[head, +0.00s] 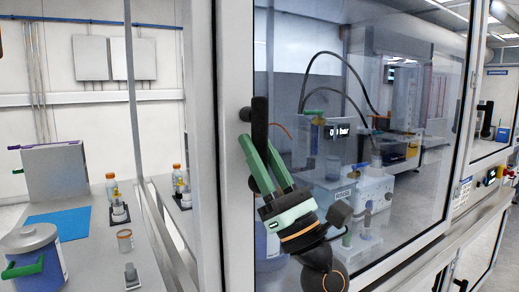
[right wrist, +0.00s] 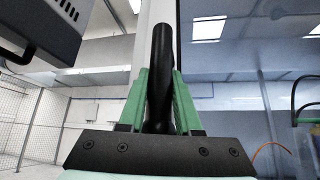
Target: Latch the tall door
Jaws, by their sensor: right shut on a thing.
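The tall door (head: 420,190) is a large glass panel in a light grey frame. Its black upright bar handle (head: 260,118) is near the door's left edge and rises between my fingers in the right wrist view (right wrist: 161,48). My right gripper (head: 258,146), with green fingers, is shut around the handle, one finger on each side (right wrist: 160,85). The gripper hides part of the handle's lower half. I cannot tell whether the door edge is flush with the grey post (head: 205,130) beside it. No latch shows clearly. My left gripper is not in view.
Behind the glass are a white pump-like unit (head: 362,192) and black hoses. At left, a bench holds a blue mat (head: 58,228), a blue-grey pot (head: 35,262), a small jar (head: 125,240) and bottles. A thin post (head: 131,90) stands between.

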